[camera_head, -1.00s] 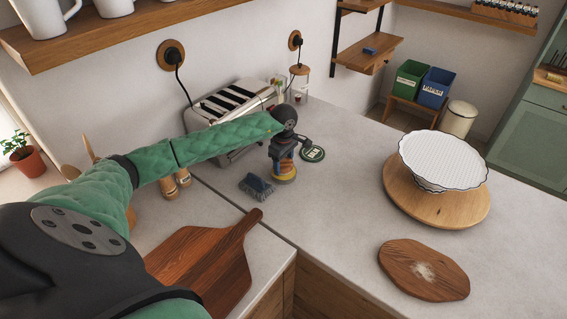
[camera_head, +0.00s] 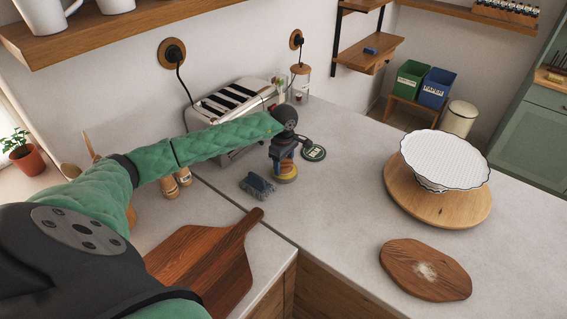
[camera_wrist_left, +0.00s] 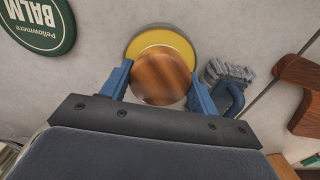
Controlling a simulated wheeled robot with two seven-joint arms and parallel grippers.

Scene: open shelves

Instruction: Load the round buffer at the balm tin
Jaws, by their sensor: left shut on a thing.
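The round buffer has a wooden knob (camera_wrist_left: 162,78) and a yellow pad (camera_head: 287,178) with a pale rim. My left gripper (camera_head: 284,160) points down and is shut on the knob. In the left wrist view its blue fingers (camera_wrist_left: 163,88) flank the knob. The buffer is at the counter, and I cannot tell whether its pad touches the surface. The balm tin (camera_head: 313,153), round and dark green with a pale label, lies just right of the buffer, apart from it. It also shows at upper left in the left wrist view (camera_wrist_left: 38,22). My right gripper is not in view.
A grey-blue brush (camera_head: 257,187) lies close left of the buffer. A dark paddle board (camera_head: 205,265) lies in front. An oval board (camera_head: 425,270) with a pale powdery patch and a white dish (camera_head: 444,160) on a round board are right. A toaster (camera_head: 240,108) stands behind.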

